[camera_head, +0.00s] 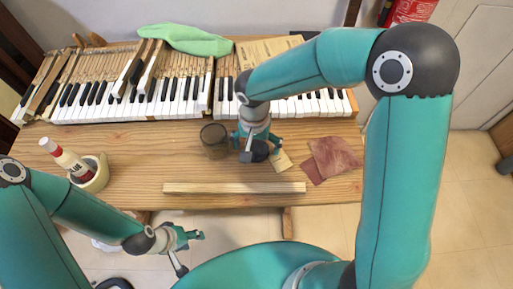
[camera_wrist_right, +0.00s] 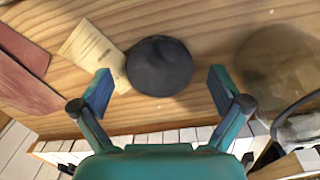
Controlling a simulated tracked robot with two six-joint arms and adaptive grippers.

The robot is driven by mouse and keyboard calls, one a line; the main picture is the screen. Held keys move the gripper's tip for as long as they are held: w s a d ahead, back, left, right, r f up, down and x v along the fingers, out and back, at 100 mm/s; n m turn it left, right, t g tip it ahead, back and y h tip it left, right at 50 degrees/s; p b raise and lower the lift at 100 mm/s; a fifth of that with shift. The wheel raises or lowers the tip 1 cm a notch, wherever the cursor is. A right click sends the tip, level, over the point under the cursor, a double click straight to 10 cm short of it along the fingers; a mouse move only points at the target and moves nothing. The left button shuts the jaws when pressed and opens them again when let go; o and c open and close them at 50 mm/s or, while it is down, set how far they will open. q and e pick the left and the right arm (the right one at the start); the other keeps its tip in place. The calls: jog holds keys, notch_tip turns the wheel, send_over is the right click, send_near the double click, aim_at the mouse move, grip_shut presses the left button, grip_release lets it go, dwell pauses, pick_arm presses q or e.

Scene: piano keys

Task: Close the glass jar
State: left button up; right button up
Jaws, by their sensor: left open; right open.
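The glass jar (camera_head: 215,143) stands on the wooden table, dark and see-through; it also shows blurred at the right of the right wrist view (camera_wrist_right: 278,62). A round dark lid (camera_wrist_right: 160,66) lies just ahead of my right gripper (camera_wrist_right: 163,92), whose fingers are open on both sides, apart from it. In the head view the right gripper (camera_head: 257,141) points down just right of the jar and partly hides the lid. My left gripper (camera_head: 192,253) is open and empty in front of the table's near edge, low in the picture.
Piano keys (camera_head: 150,105) line the back of the table. A glue bottle (camera_head: 64,157) stands by a tape roll (camera_head: 97,172) at left. A wooden strip (camera_head: 235,188) lies along the front. Reddish sandpaper (camera_head: 335,158) and a beige piece (camera_head: 281,162) lie at right.

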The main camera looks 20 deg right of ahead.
aim_at(257, 148)
jog(key=c, duration=0.9)
jog(key=shift+o, duration=0.2)
jog(key=shift+r, duration=0.1)
notch_tip(257, 148, up, 20)
jog(key=p, duration=0.1)
